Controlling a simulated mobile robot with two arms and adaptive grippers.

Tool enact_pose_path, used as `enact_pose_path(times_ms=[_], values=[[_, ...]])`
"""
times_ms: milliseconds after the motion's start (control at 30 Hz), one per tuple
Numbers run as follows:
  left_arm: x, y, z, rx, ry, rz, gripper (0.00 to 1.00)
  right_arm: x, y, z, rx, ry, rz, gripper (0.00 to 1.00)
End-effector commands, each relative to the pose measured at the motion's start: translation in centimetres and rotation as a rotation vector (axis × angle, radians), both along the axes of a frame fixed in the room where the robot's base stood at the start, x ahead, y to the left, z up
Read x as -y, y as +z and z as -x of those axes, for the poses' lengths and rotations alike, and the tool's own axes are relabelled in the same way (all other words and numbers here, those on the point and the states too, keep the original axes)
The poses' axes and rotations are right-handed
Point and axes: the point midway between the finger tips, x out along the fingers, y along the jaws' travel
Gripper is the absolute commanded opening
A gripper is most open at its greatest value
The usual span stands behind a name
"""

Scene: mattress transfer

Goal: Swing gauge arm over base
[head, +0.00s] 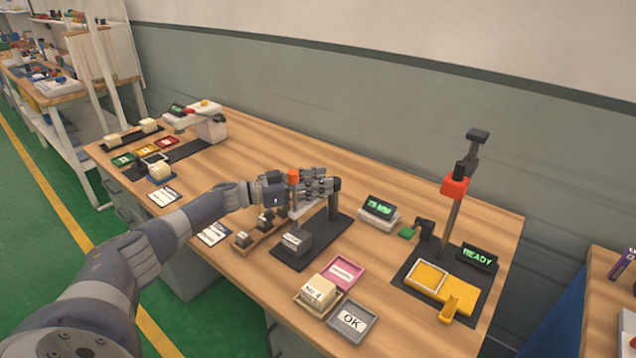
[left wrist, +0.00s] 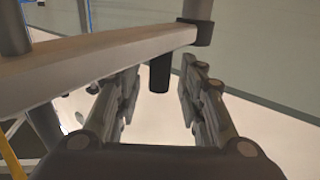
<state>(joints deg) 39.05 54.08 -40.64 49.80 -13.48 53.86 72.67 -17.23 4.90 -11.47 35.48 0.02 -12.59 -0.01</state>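My left gripper (head: 324,184) reaches in from the left and is over the gauge's black base (head: 322,249), beside the upright post (head: 334,206). The pale grey gauge arm (head: 303,210) shows just below the gripper, partly hidden by it. An orange part (head: 293,175) stands up beside the fingers. A grey block (head: 293,243) with a white label sits on the base. In the left wrist view the fingers (left wrist: 160,100) are apart, with a black knob (left wrist: 159,72) under the grey bar (left wrist: 90,68) seen between them. I cannot tell if they touch it. My right gripper is not in view.
A wooden rack (head: 259,232) with small weights stands left of the base. A 75 MM display (head: 380,208) is to its right. A press stand (head: 455,210) with a yellow fixture stands farther right.

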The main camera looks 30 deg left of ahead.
Motion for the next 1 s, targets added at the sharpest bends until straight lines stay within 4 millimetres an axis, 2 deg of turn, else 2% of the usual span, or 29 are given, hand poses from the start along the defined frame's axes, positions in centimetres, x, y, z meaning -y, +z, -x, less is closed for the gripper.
enact_pose_path(times_ms=[167,400,600,800,1000], values=[[-1.4,-0.1,1.6,-0.002,0.002,-0.003,0.36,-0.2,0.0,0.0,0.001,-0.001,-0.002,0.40],[-4.6,-0.2,5.5,-0.005,0.003,-0.004,0.36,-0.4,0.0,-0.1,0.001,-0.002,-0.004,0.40],[-6.6,-0.2,8.2,-0.005,0.002,-0.003,0.36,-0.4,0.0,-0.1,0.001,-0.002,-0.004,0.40],[-7.6,-0.1,9.3,-0.002,0.002,-0.002,0.36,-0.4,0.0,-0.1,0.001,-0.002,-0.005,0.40],[-7.7,0.0,9.4,-0.001,0.002,-0.002,0.36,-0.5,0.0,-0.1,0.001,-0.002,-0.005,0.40]])
